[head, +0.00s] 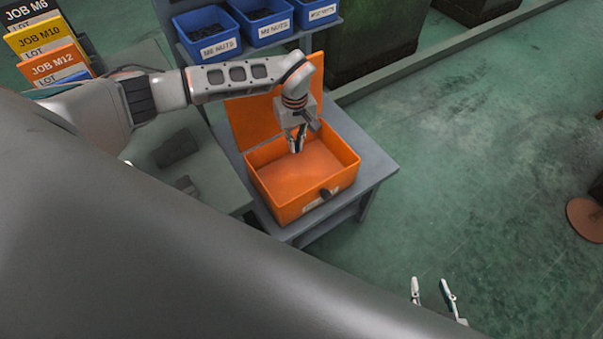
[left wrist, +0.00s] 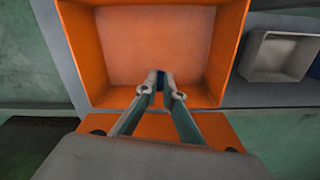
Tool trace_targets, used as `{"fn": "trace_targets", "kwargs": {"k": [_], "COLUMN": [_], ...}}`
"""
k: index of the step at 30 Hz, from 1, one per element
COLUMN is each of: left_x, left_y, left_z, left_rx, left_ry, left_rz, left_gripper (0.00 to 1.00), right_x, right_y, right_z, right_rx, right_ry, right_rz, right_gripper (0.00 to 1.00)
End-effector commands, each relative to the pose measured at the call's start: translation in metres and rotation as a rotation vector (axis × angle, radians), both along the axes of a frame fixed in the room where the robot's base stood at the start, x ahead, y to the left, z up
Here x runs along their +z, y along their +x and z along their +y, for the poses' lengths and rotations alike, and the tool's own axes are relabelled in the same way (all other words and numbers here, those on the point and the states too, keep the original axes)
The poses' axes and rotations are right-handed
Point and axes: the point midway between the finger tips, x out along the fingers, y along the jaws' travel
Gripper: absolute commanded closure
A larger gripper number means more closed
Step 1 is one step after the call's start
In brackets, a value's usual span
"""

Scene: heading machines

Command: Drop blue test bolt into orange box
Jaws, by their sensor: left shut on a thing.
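The orange box (head: 312,178) sits on a small grey table with its lid (head: 255,118) standing open at the back. The box floor looks empty and fills much of the left wrist view (left wrist: 150,40). My left gripper (head: 297,146) points down over the box opening. It is shut on the blue test bolt (left wrist: 160,80), which shows as a small dark blue piece between the fingertips; in the head view the bolt is hard to make out. My right gripper (head: 433,290) is at the lower right, low over the floor, with its fingers apart and nothing between them.
The grey table (head: 362,150) bears the box. Blue nut bins (head: 208,35) stand on a rack behind it. Job cards (head: 50,62) are at the upper left. A grey tray (left wrist: 278,55) lies beside the box in the left wrist view. Green floor (head: 480,150) is open on the right.

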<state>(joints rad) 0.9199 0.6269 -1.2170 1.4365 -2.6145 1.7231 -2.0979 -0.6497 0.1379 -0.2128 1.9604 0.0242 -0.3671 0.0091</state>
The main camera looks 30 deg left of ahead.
Motion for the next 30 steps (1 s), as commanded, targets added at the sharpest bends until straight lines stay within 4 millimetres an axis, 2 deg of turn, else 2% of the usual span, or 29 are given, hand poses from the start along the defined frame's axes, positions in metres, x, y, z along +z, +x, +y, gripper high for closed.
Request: {"fn": "trace_targets", "kwargs": {"k": [1,7,20,21,22,30], "left_x": [-0.012,-0.027,-0.029,-0.029,-0.029,-0.029], "left_y": [-0.002,-0.002,0.000,0.000,0.000,0.000], "left_z": [-0.001,-0.001,0.000,0.000,0.000,0.000], "left_rx": [-0.001,-0.001,-0.001,-0.001,-0.001,-0.001], "left_ry": [-0.002,-0.001,0.000,0.000,0.000,-0.001], "left_rz": [0.004,0.005,0.000,0.000,0.000,0.001], "left_gripper": [1.00,1.00,1.00,0.82,0.74,0.73], "right_x": [-0.011,-0.027,-0.022,-0.022,-0.022,-0.023], "right_y": [-0.003,-0.007,-0.002,-0.002,-0.002,-0.002], "right_z": [0.000,0.000,-0.001,-0.002,-0.002,-0.002], "right_rx": [0.000,0.002,0.001,0.001,0.001,0.002], "right_ry": [0.000,-0.004,-0.007,-0.007,-0.007,-0.008], "right_rz": [0.008,0.020,0.006,0.006,0.006,0.008], "right_gripper": [0.60,0.60,0.60,0.60,0.60,0.60]}}
